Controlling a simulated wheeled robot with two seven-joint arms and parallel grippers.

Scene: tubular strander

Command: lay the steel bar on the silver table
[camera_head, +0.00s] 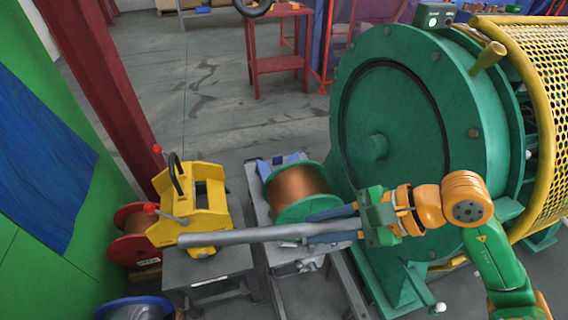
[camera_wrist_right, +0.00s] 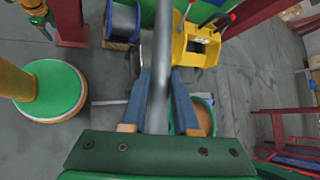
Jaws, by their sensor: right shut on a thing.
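The steel bar (camera_head: 245,235) is a long grey rod. My right gripper (camera_head: 325,225) is shut on it near its right end. The bar's free end reaches left, across the view of the left grey table (camera_head: 235,262). A second silver-grey table (camera_head: 288,255) stands beside it, under the copper spool. The bar looks held above both tables; the exact gap is unclear. In the right wrist view the bar (camera_wrist_right: 161,60) runs straight out between my blue fingers. My left gripper (camera_wrist_right: 42,22) seems to show small at the upper left there, its jaws unclear.
A yellow device (camera_head: 190,210) with red-knobbed levers stands on the left table. A green-flanged copper spool (camera_head: 298,190) takes up much of the middle table. The large green strander drum (camera_head: 400,130) stands close on the right. A red spool (camera_head: 128,240) and a red post (camera_head: 105,85) are left.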

